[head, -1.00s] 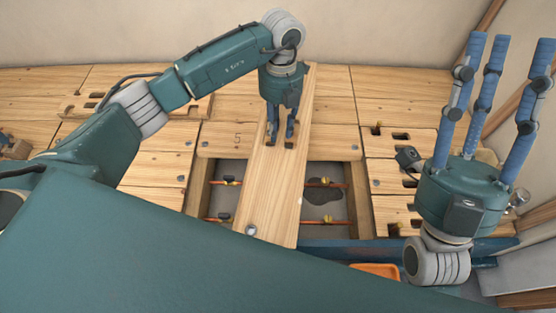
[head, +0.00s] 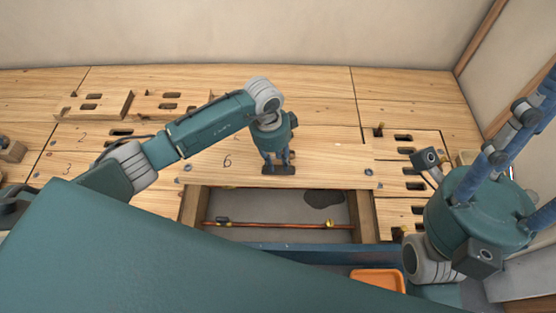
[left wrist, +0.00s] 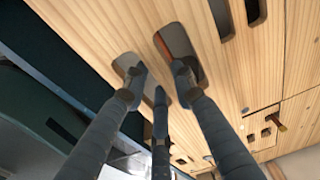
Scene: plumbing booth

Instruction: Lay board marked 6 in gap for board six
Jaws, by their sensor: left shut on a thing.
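The board marked 6 (head: 320,158) lies crosswise over the far part of the floor opening (head: 270,207), with its numeral near its left end. Its ends reach over the side timbers. I cannot tell whether it is flush or slightly raised. My left gripper (head: 278,168) is shut on this board at its slots near the middle. In the left wrist view, the gripper fingers (left wrist: 160,85) reach into the slots of the board (left wrist: 215,90). My right gripper (head: 535,145) is at the right with its fingers spread apart, empty, partly cut off by the picture edge.
The near part of the opening shows a copper pipe (head: 280,225) and a dark patch (head: 323,198). Slotted boards (head: 405,185) lie at the right. Loose slotted boards (head: 170,103) lie at the back left. An orange tray (head: 378,280) is at the front.

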